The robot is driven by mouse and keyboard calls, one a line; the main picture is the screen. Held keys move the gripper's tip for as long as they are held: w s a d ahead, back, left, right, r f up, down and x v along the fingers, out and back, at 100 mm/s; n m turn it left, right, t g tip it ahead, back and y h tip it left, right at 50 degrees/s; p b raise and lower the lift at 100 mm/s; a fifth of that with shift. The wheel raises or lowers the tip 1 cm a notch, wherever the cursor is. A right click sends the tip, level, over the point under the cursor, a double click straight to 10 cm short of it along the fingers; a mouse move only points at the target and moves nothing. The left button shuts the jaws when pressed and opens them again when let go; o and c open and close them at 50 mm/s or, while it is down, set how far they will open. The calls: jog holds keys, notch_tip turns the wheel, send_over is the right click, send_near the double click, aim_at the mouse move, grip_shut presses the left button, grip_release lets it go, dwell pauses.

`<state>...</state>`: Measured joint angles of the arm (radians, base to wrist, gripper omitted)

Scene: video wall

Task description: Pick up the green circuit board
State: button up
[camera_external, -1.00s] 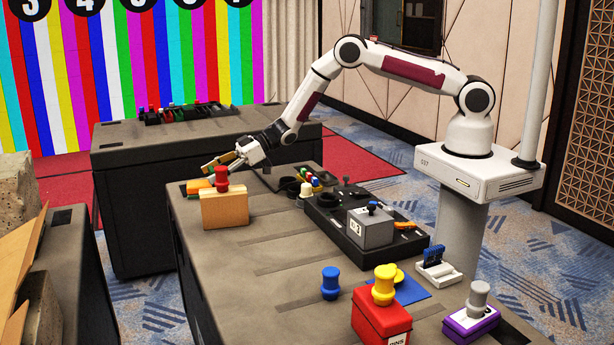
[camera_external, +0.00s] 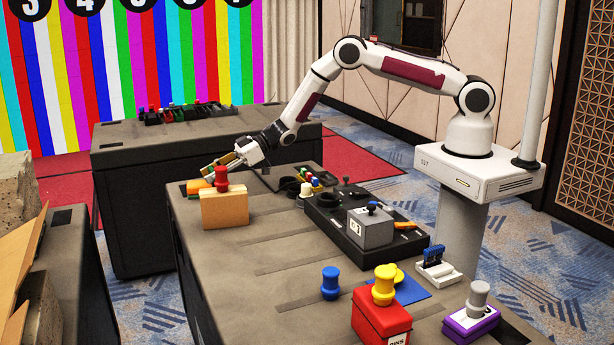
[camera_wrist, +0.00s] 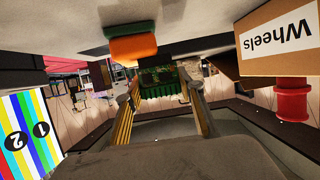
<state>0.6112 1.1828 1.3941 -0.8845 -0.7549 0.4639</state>
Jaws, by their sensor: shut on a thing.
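The green circuit board (camera_wrist: 160,82) shows in the wrist view between my two fingers, with dark parts on it and a ribbed green edge. My gripper (camera_wrist: 163,92) is shut on it, one yellow-striped finger at each side. In the external view my gripper (camera_external: 222,162) is over the far left end of the near table, just behind the wooden box.
The wooden "Wheels" box (camera_external: 224,208) with a red knob stands close to my gripper; an orange block (camera_external: 197,186) is beside it. A black console (camera_external: 330,218) and a grey box (camera_external: 371,230) lie to the right. The table's left front is clear.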

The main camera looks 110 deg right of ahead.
jog(key=shift+r, duration=0.15)
jog(key=shift+r, duration=4.85)
jog(key=w+a, duration=0.1)
jog(key=a, duration=0.1)
jog(key=m+g+h, duration=0.1)
jog(key=m+h, duration=0.4)
send_over(205, 168)
jog(key=d, duration=0.3)
jog(key=shift+r, duration=0.15)
jog(key=shift+f, duration=3.1)
